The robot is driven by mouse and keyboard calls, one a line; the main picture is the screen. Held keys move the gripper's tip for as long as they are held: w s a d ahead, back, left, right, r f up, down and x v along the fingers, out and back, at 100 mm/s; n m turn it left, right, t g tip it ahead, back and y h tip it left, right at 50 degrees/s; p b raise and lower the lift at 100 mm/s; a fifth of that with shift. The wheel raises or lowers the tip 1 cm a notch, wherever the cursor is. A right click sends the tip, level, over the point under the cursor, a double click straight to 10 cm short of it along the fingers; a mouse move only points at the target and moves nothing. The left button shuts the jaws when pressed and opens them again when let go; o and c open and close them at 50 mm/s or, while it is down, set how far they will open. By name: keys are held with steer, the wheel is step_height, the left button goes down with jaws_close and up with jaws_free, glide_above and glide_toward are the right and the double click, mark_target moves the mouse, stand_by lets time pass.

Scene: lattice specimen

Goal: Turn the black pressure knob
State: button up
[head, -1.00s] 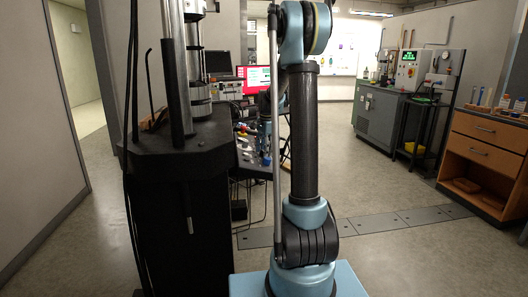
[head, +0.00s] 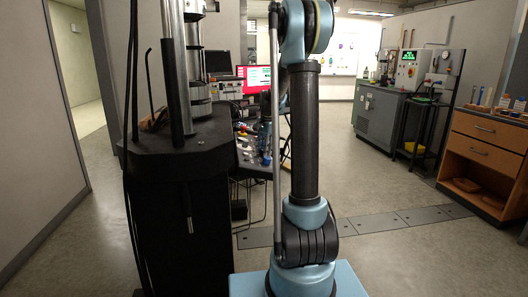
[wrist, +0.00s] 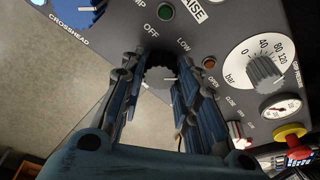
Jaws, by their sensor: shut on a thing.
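In the wrist view a control panel (wrist: 215,22) fills the upper part. A dark knurled knob (wrist: 161,78) by the labels OFF and LOW sits between the fingertips of my gripper (wrist: 163,70). The fingers are closed in on its two sides. To the right, a dark grey knob (wrist: 265,72) stands on a white dial marked in bar from 0 to above 120. This pressure dial is apart from my fingers. In the head view my gripper is hidden behind my own arm.
A small gauge (wrist: 281,107) and a red button on a yellow base (wrist: 289,134) lie below the dial. A green lamp (wrist: 166,13) is above the held knob. A black machine stand (head: 180,155) is close to my arm's left.

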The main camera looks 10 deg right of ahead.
steer(key=n+t, duration=0.1)
steer(key=n, duration=0.3)
steer(key=shift+y, duration=0.4)
steer(key=n+y, duration=0.1)
steer(key=n, duration=0.4)
steer(key=shift+d, duration=0.15)
steer(key=n+y, duration=0.1)
steer(key=n, duration=0.3)
steer(key=shift+d+n, duration=0.1)
steer(key=shift+n, duration=0.2)
steer(key=shift+n+y, duration=0.5)
steer(key=shift+n, duration=1.7)
steer(key=shift+d, duration=0.1)
steer(key=o, duration=1.1)
steer(key=shift+f, duration=0.1)
steer(key=shift+c, duration=0.2)
